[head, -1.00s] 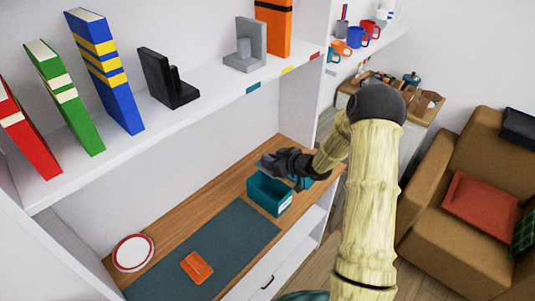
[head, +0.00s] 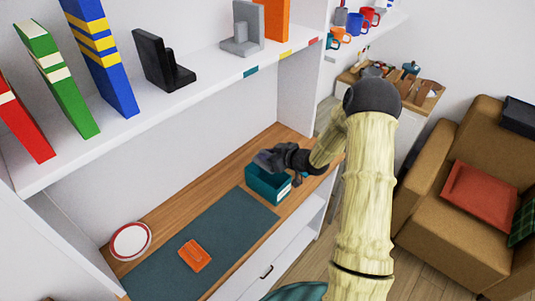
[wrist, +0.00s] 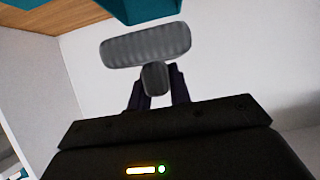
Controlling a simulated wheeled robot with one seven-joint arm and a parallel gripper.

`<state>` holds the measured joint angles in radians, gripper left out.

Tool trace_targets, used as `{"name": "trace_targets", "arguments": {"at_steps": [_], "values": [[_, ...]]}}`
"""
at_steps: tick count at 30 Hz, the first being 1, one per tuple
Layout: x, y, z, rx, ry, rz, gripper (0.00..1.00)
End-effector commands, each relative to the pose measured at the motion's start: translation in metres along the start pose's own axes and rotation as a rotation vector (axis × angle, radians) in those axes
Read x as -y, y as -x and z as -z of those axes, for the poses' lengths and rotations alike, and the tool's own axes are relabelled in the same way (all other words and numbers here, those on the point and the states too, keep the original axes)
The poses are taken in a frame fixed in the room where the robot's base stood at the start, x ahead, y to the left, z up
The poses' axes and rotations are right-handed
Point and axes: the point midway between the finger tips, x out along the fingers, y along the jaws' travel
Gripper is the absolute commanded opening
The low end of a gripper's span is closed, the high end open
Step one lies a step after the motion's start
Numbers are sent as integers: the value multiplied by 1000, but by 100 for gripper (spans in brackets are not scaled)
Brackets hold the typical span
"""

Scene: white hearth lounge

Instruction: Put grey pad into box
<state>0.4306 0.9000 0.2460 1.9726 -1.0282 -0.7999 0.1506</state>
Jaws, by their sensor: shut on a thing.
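The grey pad (wrist: 145,45) is a ribbed, rounded slab with a short grip knob, held up close in the wrist view. My gripper (wrist: 156,80) is shut on that knob. In the head view the pad (head: 266,159) is a small dark grey shape at the end of my gripper (head: 283,156), over the back part of the open teal box (head: 268,188). The box stands on the wooden counter. A teal part of it shows at the top of the wrist view (wrist: 148,8). The gap between pad and box is hard to judge.
A dark mat (head: 205,245) lies left of the box, with an orange object (head: 195,256) on it. A red-rimmed plate (head: 131,241) is at the far left. A white shelf (head: 190,100) with books and bookends hangs above the counter.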

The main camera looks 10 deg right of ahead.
Motion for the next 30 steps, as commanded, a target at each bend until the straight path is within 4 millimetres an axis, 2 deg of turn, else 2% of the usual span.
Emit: {"name": "trace_targets", "arguments": {"at_steps": [30], "values": [[0,-29,-58,-1,0,1,0]]}}
